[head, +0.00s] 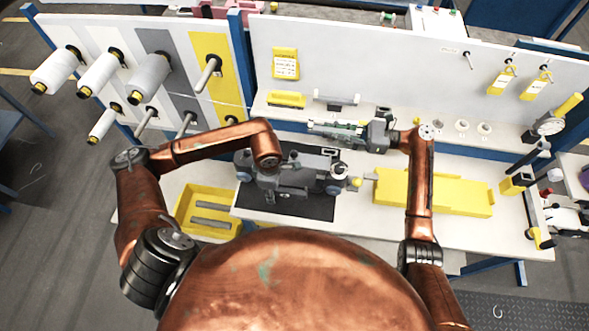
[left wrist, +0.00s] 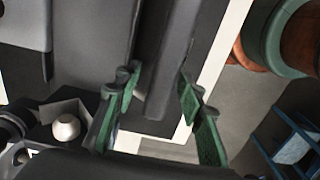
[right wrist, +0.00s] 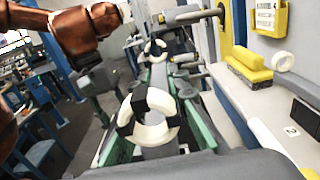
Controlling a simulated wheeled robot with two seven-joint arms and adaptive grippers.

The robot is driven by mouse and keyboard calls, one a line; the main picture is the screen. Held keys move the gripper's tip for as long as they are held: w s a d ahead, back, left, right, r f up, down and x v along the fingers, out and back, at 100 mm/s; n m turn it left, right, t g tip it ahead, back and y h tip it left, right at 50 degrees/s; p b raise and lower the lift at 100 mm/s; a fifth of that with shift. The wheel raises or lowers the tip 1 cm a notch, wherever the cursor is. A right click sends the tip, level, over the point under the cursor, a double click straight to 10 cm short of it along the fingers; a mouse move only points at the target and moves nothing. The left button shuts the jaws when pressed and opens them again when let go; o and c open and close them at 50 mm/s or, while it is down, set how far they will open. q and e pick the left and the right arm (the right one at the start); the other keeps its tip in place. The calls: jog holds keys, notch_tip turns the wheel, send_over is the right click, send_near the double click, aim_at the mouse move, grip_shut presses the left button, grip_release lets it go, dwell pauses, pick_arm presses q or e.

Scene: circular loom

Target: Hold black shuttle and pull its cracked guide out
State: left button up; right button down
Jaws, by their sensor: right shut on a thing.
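The black shuttle (head: 300,162) lies on a dark mat (head: 300,207) in the middle of the bench, with wheels at its ends. My left gripper (left wrist: 157,88) is over it, fingers apart on either side of a dark grey bar (left wrist: 167,70) of the shuttle; whether they touch is unclear. In the head view my left arm hides most of this gripper. My right gripper (head: 325,129) is raised behind the shuttle, pointing left. It is shut on a cream ring guide (right wrist: 155,133) with black clips, apart from the shuttle. A crack cannot be made out.
A yellow tray (head: 182,222) with grey bars is at left, a yellow block (head: 440,195) at right. A gauge stand (head: 540,140) is far right.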

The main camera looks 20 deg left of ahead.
pick_arm(q)
jog(key=shift+r, duration=0.1)
notch_tip(320, 180, up, 12)
jog(key=shift+f, duration=0.1)
dwell(0.4)
